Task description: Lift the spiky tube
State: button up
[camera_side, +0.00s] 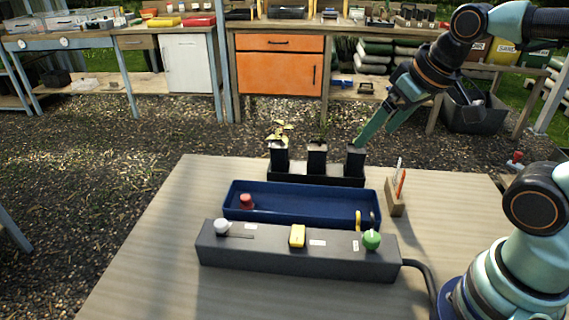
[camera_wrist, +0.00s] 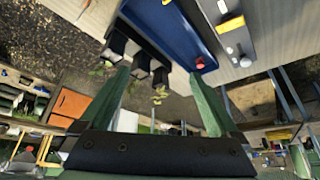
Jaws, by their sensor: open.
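Three black plant tubes stand upright in a row in a low black tray (camera_side: 330,180). The left tube (camera_side: 279,156) holds a broad-leaved yellow-green plant, which also shows in the wrist view (camera_wrist: 160,93). The middle tube (camera_side: 317,158) holds a thin, dark green plant. The right tube (camera_side: 355,160) has green at its top, merging with my green finger, so its plant is unclear. I cannot tell for sure which tube is spiky. My gripper (camera_side: 376,134) is open and empty, tilted down, with its fingertips close to the right tube's top; contact is unclear.
A blue tray (camera_side: 290,208) with a red knob lies in front of the tubes. Nearer is a grey box (camera_side: 300,262) with white, yellow and green fittings. A wooden block (camera_side: 395,205) with an upright orange-and-white piece stands right of the blue tray. The table's left side is clear.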

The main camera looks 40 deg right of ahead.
jog(key=w+r+m+g, duration=0.1)
jog(key=w+m, duration=0.1)
jog(key=w, duration=0.3)
jog(key=m+g, duration=0.4)
jog(key=m, duration=0.3)
send_over(317, 157)
jog(key=w+d, duration=0.1)
jog(key=f, duration=0.8)
jog(key=shift+w+d, duration=0.1)
jog(key=shift+d, duration=0.1)
jog(key=shift+w+f+g, duration=0.15)
jog(key=shift+f+g, duration=0.15)
jog(key=f, duration=1.2)
jog(key=shift+w+d+f, duration=0.1)
jog(key=shift+d, duration=0.1)
grip_shut()
